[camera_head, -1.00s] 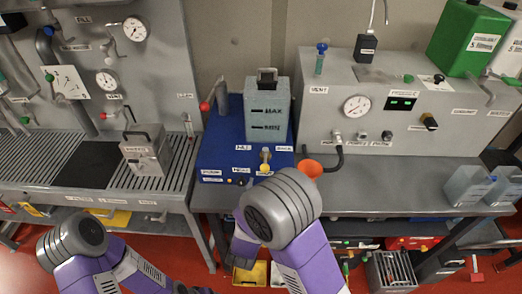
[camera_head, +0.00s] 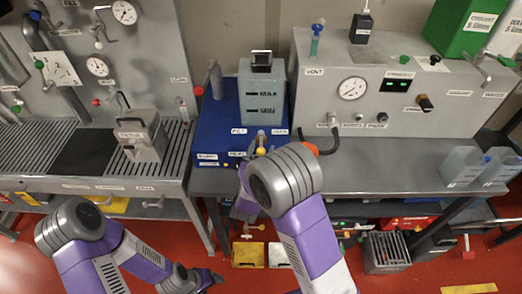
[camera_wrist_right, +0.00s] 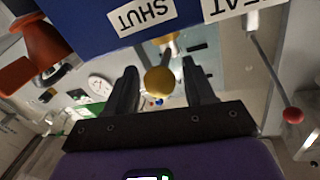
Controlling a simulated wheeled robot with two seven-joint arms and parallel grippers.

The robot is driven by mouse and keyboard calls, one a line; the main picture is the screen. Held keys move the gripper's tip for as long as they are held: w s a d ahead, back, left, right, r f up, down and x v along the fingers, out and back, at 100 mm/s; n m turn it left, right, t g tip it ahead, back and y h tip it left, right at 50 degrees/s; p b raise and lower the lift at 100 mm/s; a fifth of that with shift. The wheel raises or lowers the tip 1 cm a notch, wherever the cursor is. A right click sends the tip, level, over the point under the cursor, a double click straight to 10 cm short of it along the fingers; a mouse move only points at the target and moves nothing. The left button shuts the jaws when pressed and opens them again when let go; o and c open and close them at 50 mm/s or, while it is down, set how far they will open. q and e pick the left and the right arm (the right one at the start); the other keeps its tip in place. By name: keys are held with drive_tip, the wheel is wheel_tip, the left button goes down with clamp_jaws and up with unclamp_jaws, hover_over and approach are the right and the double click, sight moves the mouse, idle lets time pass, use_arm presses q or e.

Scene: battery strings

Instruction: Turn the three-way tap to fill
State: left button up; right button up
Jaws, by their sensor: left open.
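The three-way tap is on the front of the blue unit (camera_head: 215,125), and its yellow knob (camera_head: 260,151) shows just above my right arm's elbow. In the right wrist view the yellow knob (camera_wrist_right: 160,81) sits between the two spread fingers of my right gripper (camera_wrist_right: 160,90), with gaps visible on both sides. A SHUT label (camera_wrist_right: 142,14) is close beside it. In the head view my right arm hides the right gripper. My left gripper (camera_head: 205,280) is open and low at the bottom, away from the tap.
A grey tank (camera_head: 263,92) with level marks stands on the blue unit. A red-knobbed lever (camera_head: 199,91) is at its left, and an orange funnel (camera_head: 311,150) at its right. A gauge box (camera_head: 375,95) stands right. The bench front (camera_head: 390,175) is largely clear.

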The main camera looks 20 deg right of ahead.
clamp_jaws()
